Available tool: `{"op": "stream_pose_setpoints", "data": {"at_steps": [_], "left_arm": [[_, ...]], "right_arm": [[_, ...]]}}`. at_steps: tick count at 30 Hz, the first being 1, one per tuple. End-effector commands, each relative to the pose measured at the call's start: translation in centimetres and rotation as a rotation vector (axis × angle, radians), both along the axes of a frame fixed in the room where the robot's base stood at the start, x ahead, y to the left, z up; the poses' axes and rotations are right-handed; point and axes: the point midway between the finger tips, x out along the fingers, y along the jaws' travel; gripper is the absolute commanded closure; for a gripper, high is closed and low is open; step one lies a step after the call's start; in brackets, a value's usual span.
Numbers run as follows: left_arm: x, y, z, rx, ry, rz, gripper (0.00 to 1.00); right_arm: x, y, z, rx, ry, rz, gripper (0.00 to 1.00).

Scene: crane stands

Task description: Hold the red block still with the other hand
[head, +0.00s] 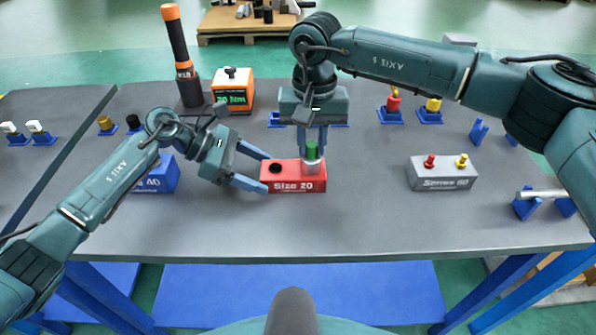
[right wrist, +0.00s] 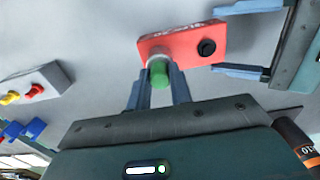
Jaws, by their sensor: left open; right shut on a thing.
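The red block (head: 292,184), marked "Size 20", lies on the grey table with a dark open hole in its left part. A green-topped part with a silver lower section (head: 312,164) stands upright at the block's right part. My right gripper (head: 313,148) is shut on its green top from above. In the right wrist view the green top (right wrist: 159,75) shows between the fingers. My left gripper (head: 267,173) is open at the block's left end, one finger on the far side and one on the near side. In the right wrist view there are gaps between its fingers and the block (right wrist: 183,45).
A blue block (head: 155,178) is behind my left arm. A grey block (head: 442,178) with red and yellow plugs stands right. An orange torque box (head: 233,90) and a black-orange tool (head: 183,62) stand at the back left. The table front is clear.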

Motion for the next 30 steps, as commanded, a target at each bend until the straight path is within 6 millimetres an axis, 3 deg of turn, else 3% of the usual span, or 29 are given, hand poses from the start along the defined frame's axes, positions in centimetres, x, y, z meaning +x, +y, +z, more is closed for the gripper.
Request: {"op": "stream_pose_setpoints", "data": {"at_steps": [6,15,30], "left_arm": [[0.02,-1.08,-0.68,-0.001,-0.001,0.0,0.31],[0.02,-1.19,-0.76,-0.001,-0.001,0.001,0.31],[0.02,-1.17,-0.74,-0.001,-0.001,0.001,0.72]], "right_arm": [[0.01,0.02,0.02,0.001,-0.001,0.0,1.0],[0.01,0.02,0.02,0.001,0.0,0.0,1.0],[0.0,0.02,0.01,0.001,0.0,0.0,1.0]]}}
